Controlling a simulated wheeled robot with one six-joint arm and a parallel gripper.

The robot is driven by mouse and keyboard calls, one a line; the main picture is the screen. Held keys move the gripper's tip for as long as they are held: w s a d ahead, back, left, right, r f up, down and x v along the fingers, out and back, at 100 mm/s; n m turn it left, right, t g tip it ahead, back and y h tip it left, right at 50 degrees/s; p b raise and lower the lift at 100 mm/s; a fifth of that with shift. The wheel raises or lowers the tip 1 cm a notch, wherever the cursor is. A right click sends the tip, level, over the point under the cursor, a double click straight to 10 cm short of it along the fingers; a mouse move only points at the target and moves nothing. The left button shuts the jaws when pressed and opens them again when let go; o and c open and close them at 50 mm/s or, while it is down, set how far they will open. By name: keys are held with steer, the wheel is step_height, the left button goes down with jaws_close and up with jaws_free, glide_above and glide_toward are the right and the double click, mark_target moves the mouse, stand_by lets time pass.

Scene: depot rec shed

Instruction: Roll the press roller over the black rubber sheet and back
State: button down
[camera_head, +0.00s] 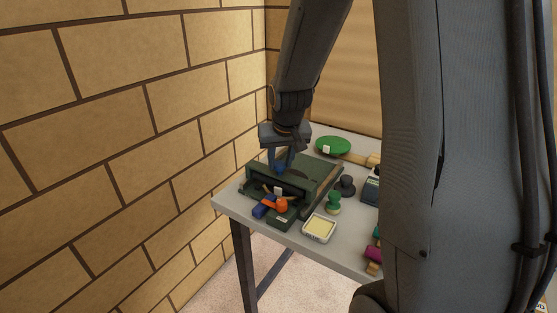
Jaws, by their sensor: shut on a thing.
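My gripper (279,168) points down at a dark green case (322,178) on the grey table. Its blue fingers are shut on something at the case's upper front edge. What they hold is too small and covered to make out. I cannot pick out the press roller or the black rubber sheet for certain. The open front of the case holds a blue piece (263,206) and an orange piece (282,205), in front of and below my fingers.
A pale yellow tray (319,228), a green knobbed piece (333,203) and a dark knobbed piece (346,185) stand right of the case. A green disc (333,145) lies behind. A brick wall (120,130) is close at left. My arm hides the table's right side.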

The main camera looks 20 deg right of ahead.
steer(key=shift+s+a+f, duration=0.1)
steer(key=c, duration=1.3)
jaws_free()
steer(key=shift+a, duration=0.15)
steer(key=shift+s+r, duration=0.1)
steer(key=shift+r, duration=0.45)
steer(key=shift+b+v, duration=0.75)
steer(key=shift+v, duration=2.65)
